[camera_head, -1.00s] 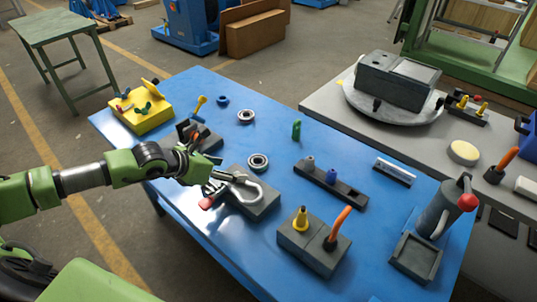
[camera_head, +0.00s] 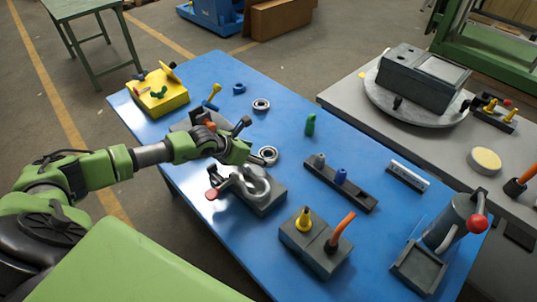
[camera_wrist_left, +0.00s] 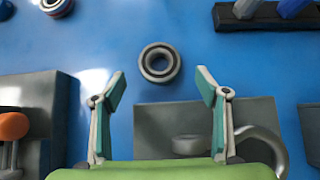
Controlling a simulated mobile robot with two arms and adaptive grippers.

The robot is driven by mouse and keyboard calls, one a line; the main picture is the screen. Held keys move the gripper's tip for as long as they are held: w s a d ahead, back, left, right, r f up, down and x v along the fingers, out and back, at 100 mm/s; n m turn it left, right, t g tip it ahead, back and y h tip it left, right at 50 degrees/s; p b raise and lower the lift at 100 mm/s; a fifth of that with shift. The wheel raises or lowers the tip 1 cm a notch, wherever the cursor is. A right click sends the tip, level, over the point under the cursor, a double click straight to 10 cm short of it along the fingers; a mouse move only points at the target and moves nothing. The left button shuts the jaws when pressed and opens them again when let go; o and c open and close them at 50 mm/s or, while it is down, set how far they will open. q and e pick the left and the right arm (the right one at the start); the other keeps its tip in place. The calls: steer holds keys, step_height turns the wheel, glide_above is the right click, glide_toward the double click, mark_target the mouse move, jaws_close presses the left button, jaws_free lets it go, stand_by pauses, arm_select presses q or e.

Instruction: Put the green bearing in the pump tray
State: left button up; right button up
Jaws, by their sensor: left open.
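A ring-shaped bearing (camera_head: 269,155) lies flat on the blue table, grey with a dark greenish tint; its exact colour is hard to tell. In the left wrist view the bearing (camera_wrist_left: 159,62) lies just beyond and between the open fingertips, untouched. My left gripper (camera_head: 254,143) is open and empty above the table beside this bearing; its two green-padded fingers (camera_wrist_left: 162,88) show in the left wrist view. A dark square tray (camera_head: 418,268) stands in front of the grey pump with the red knob (camera_head: 462,222), at the table's right end. It looks empty.
A grey block with a metal hook (camera_head: 262,194) stands below the gripper. Another ring bearing (camera_head: 261,105) and a blue ring (camera_head: 239,88) lie farther back. A green upright piece (camera_head: 310,124), a dark peg rack (camera_head: 340,182) and a block with cone and orange handle (camera_head: 315,245) stand rightward.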

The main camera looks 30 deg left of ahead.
mark_target(272, 154)
arm_select(q)
steer(key=p+x, duration=0.1)
steer(key=x, duration=0.2)
steer(key=shift+w+d, duration=0.15)
steer(key=shift+w, duration=0.3)
steer(key=shift+w+d+f, duration=0.1)
steer(key=shift+w+f, duration=0.3)
steer(key=shift+f, duration=0.1)
steer(key=c, duration=1.5)
steer(key=shift+c, duration=0.4)
steer(key=shift+r, duration=0.15)
